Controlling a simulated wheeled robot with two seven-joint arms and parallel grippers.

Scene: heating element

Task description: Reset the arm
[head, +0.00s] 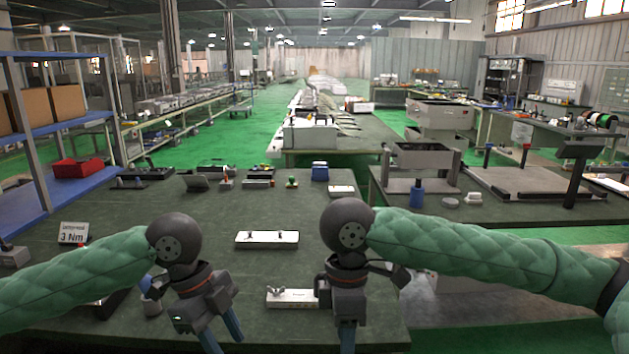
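My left arm comes in from the left in a green padded sleeve, and my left gripper (222,338) hangs over the near part of the dark green table. It has blue fingers pointing down, with two finger parts showing near the lower edge. My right gripper (347,338) hangs over the table to the right of it, pointing down; only one blue finger is clear. No object shows in either gripper, but the fingertips are at or near the lower edge. A white box (292,298) lies between the grippers, partly behind the right one. A white plate-like part (267,240) lies farther back.
Small devices and a green-topped part (292,181) line the table's back. A red bin (78,171) sits on the left shelf. Another workbench (480,210) stands right. The mid-table has free room.

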